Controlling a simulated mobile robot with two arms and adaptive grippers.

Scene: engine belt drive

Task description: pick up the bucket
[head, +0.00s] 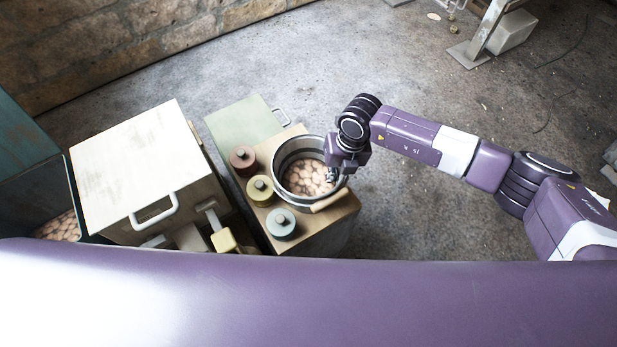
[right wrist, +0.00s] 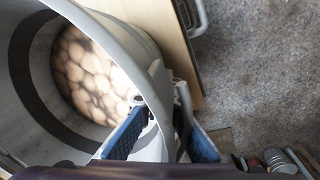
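The bucket (head: 297,146) is a grey metal pail with a pale wooden handle grip (head: 330,201) at its near side. It stands upright on a wooden-topped box and holds several pale round lumps. My right gripper (head: 333,176) is at the bucket's right rim. In the right wrist view the gripper (right wrist: 164,140) has its blue-padded fingers spread apart. One finger is inside the bucket (right wrist: 30,95) and the other is outside, with the wall between them. A gap shows beside the outer finger. My left gripper is not in view.
Red (head: 243,160), yellow (head: 261,190) and blue-green (head: 281,223) knobbed cylinders stand left of the bucket on the wooden top (head: 343,212). A white-topped box (head: 130,160) with a handle is further left. The floor to the right is mostly clear.

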